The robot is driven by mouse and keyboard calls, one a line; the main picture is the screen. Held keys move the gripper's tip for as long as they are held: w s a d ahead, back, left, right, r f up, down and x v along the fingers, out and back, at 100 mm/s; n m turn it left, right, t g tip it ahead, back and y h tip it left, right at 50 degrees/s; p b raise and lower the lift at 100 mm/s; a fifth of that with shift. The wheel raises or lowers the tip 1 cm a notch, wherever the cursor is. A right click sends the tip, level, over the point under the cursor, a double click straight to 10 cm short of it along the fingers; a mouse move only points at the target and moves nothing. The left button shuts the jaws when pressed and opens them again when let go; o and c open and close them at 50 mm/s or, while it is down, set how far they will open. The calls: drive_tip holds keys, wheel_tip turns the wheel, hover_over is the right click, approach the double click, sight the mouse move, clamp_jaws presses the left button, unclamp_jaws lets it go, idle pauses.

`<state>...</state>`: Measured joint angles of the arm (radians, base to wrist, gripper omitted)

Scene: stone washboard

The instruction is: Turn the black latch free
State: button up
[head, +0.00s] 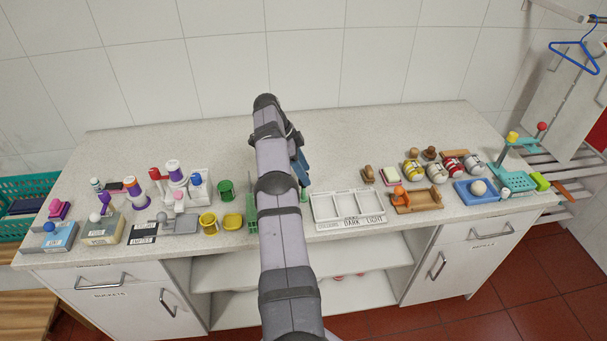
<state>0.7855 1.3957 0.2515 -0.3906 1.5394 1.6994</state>
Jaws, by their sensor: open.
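I cannot make out the black latch with certainty; it may be too small to tell or hidden behind my arm. My arm rises through the middle of the head view and folds down over the worktop (400,125). My gripper (301,165) shows only in part, just right of the arm, above the middle of the worktop. It is open, but its fingertips are mostly hidden and I see nothing held in it.
Left are several bottles, small boxes, a green cup (226,190) and a yellow cup (208,223). A white divided tray (349,222) lies right of my arm. Farther right are striped rolls, a wooden tray (417,206) and a blue tray (466,193). The worktop's back strip is clear.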

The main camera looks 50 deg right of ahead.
wheel_tip(320, 180, up, 8)
drive_tip(key=p, duration=0.7)
